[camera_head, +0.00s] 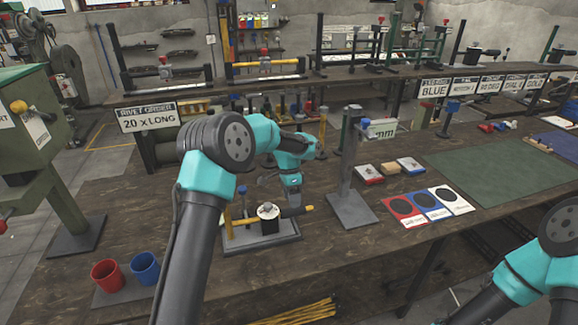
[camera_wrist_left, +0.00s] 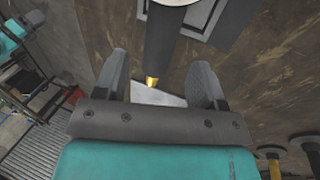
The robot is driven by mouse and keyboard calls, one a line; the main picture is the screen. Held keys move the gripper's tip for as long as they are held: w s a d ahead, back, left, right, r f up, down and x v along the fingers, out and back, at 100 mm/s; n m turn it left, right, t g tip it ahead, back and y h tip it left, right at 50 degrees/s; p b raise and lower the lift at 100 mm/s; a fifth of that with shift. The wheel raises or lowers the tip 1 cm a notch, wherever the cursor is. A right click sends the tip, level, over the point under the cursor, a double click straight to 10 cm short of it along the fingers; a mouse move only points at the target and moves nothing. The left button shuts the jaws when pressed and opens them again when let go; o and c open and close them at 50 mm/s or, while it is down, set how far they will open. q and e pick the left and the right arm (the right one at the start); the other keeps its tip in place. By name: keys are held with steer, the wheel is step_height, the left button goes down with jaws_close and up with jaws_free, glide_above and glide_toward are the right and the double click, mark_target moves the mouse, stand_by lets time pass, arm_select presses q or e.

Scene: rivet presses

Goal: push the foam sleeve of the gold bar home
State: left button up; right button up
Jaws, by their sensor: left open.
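A dark sleeve (camera_head: 294,212) with a gold tip (camera_head: 309,208) sticks out sideways from a small press fixture (camera_head: 266,213) on the bench. In the left wrist view the dark sleeve (camera_wrist_left: 168,42) reaches down between my fingers, and the gold bar's end (camera_wrist_left: 152,81) shows beyond it. My left gripper (camera_head: 293,201) is above the sleeve in the head view. In the wrist view my left gripper (camera_wrist_left: 160,62) is open, with a finger on either side of the sleeve and gaps to both. The sleeve's other end is hidden. My right gripper is out of view.
A grey post on a base plate (camera_head: 350,211) stands right of the fixture. Red and blue cups (camera_head: 106,274) stand at the front left. Coloured cards (camera_head: 430,207) and a green mat (camera_head: 500,170) lie to the right. Racks with bars (camera_head: 266,78) stand on the back bench.

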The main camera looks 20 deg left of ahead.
mark_target(293, 212)
arm_select(q)
steer(key=v, duration=1.3)
steer(key=x, duration=1.6)
steer(key=shift+f, duration=0.1)
